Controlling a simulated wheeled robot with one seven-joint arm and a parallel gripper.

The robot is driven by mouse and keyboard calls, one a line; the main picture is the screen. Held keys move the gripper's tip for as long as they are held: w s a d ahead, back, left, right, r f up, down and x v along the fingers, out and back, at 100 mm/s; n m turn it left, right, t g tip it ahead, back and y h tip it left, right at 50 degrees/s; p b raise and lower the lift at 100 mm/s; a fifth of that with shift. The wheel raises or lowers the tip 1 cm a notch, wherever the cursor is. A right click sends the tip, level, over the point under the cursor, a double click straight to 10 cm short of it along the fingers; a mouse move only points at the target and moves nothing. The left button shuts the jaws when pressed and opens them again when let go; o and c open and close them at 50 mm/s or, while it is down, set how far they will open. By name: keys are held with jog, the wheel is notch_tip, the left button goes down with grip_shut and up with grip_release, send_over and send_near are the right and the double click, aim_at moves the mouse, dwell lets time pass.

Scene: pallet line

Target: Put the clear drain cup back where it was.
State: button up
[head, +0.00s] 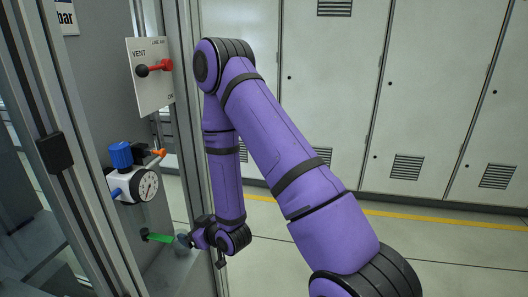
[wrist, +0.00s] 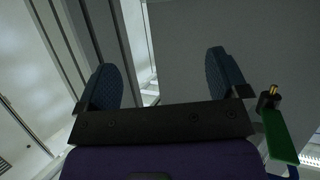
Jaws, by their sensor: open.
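I cannot make out the clear drain cup in either view. My gripper (head: 185,240) is low beside the frame post in the head view, below and to the right of the regulator. In the wrist view my gripper (wrist: 166,82) has its two dark blue fingers wide apart with nothing between them. The white regulator (head: 120,185) has a blue knob, a round gauge and an orange lever. A green piece (head: 157,238) is just left of my gripper; a green part with a brass tip (wrist: 280,135) shows at the right of the wrist view.
A white VENT plate (head: 150,75) with a red lever (head: 160,66) is mounted above the regulator. Metal frame posts (head: 75,150) stand at the left. Grey lockers (head: 425,90) line the back, with open floor (head: 440,245) before them.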

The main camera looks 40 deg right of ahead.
jog(key=s+d+r+m+g+h, duration=0.1)
jog(key=s+d+r+g, duration=0.15)
jog(key=r, duration=0.95)
jog(key=s+d+r+g+h, duration=0.1)
jog(key=s+r+g+h, duration=0.15)
jog(key=r, duration=1.05)
jog(key=s+r+m+g, duration=0.1)
jog(key=s+r, duration=0.5)
jog(key=s, duration=0.6)
jog(key=s+r+m+g, duration=0.1)
jog(key=s+r, duration=0.5)
jog(key=s, duration=0.6)
jog(key=shift+s+d+r+g, duration=0.15)
jog(key=shift+r+g, duration=0.05)
jog(key=shift+g, duration=0.2)
